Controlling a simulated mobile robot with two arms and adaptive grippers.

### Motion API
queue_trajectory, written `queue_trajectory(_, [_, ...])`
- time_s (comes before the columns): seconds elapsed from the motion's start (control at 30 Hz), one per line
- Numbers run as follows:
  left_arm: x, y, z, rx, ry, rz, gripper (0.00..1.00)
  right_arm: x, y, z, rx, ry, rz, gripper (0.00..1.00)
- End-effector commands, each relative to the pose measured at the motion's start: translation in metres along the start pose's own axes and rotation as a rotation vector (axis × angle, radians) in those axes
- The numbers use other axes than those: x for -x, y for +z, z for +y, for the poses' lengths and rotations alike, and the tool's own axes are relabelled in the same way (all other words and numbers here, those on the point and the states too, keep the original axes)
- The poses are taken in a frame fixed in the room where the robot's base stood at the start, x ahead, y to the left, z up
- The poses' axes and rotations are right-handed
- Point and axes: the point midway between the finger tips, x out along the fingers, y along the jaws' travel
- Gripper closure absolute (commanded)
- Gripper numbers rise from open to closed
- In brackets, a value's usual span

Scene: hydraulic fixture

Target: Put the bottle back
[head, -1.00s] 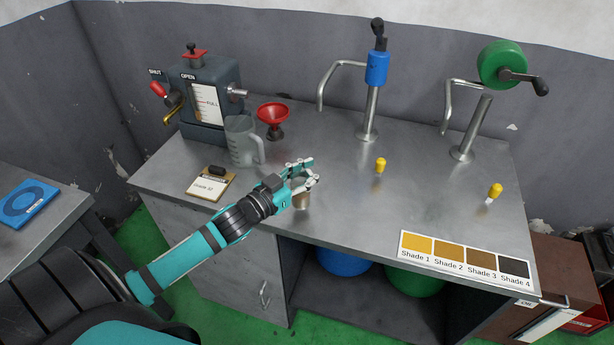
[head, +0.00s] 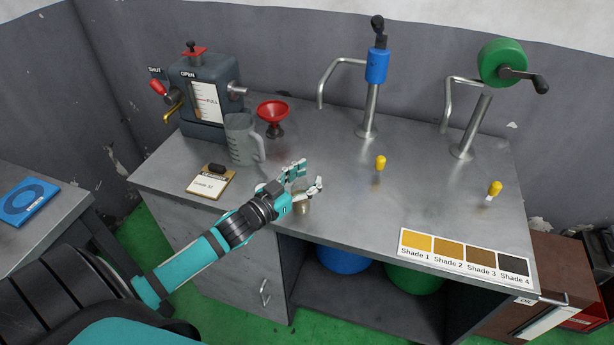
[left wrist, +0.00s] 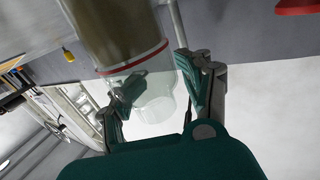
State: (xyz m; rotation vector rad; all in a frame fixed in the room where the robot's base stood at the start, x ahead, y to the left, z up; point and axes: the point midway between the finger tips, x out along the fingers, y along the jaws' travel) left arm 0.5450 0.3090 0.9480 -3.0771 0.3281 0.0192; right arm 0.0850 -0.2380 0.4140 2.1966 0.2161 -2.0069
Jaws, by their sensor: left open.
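A small clear bottle (left wrist: 150,97) with a red line round it and brown contents stands between the fingers of my left gripper (left wrist: 158,72) in the left wrist view. The fingers are apart, one on each side of it; I cannot tell whether either touches it. In the head view my left gripper (head: 306,178) is open over the front edge of the steel bench (head: 350,215). My right gripper is not in view.
A grey measuring jug (head: 241,140), a red funnel (head: 272,113) and a clipboard (head: 210,183) are on the bench to the left. Two yellow-topped bottles (head: 380,164) (head: 494,189) stand to the right, near a shade chart (head: 464,255). Two pump spouts rise behind.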

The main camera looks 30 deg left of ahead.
Motion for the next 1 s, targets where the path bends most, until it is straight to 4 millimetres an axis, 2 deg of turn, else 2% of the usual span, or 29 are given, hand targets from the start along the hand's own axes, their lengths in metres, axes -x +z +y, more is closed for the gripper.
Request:
queue_trajectory(0.27, [0.003,-0.002,0.000,-0.001,0.000,-0.001,0.54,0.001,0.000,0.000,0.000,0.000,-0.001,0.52])
queue_trajectory(0.37, [0.015,0.000,0.000,0.001,0.000,-0.003,0.54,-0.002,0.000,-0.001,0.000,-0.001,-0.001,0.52])
queue_trajectory(0.8, [0.097,-0.001,0.000,0.001,0.000,-0.003,0.54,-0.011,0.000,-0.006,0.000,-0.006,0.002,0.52])
queue_trajectory(1.0, [0.116,-0.002,0.000,0.001,0.000,0.000,0.54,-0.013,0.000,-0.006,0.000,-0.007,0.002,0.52])
